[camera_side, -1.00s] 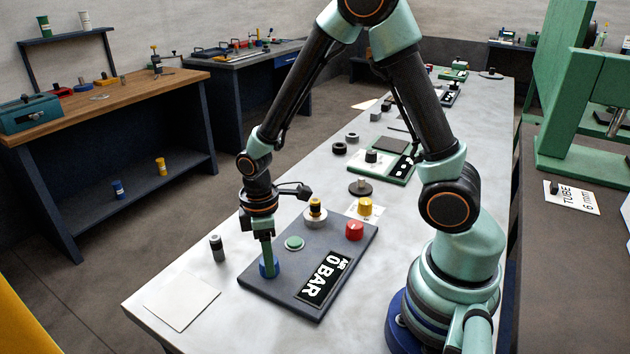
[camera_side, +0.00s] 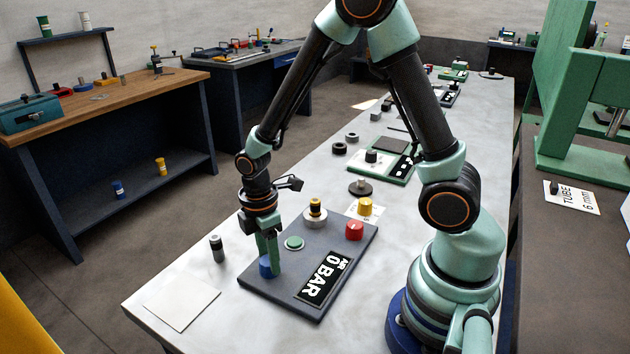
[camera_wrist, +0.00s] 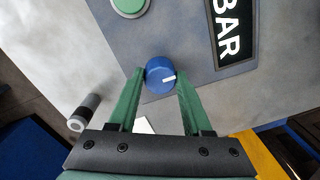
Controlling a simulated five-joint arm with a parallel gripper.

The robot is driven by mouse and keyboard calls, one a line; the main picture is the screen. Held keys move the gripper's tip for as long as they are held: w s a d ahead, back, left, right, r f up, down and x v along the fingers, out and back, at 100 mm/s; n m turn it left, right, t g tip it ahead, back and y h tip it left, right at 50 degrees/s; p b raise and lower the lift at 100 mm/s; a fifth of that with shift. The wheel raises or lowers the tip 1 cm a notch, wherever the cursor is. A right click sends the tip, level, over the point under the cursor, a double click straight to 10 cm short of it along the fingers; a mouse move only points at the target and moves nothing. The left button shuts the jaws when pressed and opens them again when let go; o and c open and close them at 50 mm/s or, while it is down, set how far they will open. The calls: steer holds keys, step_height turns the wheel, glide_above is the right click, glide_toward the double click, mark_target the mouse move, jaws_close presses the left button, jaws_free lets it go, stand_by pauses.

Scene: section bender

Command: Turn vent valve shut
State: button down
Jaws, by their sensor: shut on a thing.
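The blue knob (camera_side: 265,267) stands at the near left corner of a dark grey panel (camera_side: 270,289); I take it for the vent valve. The knob also shows in the wrist view (camera_wrist: 157,70), with a white pointer mark facing right. My gripper (camera_side: 272,264) points down at it, with one green finger on each side of the knob in the wrist view (camera_wrist: 160,82). It is shut on the knob. In the side view a finger hides part of the knob. The panel's label (camera_side: 323,280) reads "AIR 0 BAR".
A dark cylinder (camera_side: 217,248) stands on the bench to the left. A white sheet (camera_side: 181,302) lies at the bench's near end.

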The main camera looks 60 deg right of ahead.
steer(key=shift+w, duration=0.1)
steer(key=shift+c, duration=1.7)
jaws_free()
steer(key=shift+r, duration=0.15)
step_height(320, 180, up, 12)
steer(key=shift+w, duration=0.25)
step_height(320, 180, up, 6)
steer(key=m+t, duration=0.3)
steer(key=m, duration=0.3)
glide_above(266, 259)
steer(key=s+d, duration=0.2)
steer(key=s+r+m+t, duration=0.1)
steer(key=m, duration=0.1)
steer(key=s+r+m+t, duration=0.1)
steer(key=m, duration=0.1)
steer(key=s+d+r+m+t, duration=0.1)
steer(key=m, duration=0.2)
steer(key=shift+s+r, duration=0.3)
steer(key=shift+r, duration=0.05)
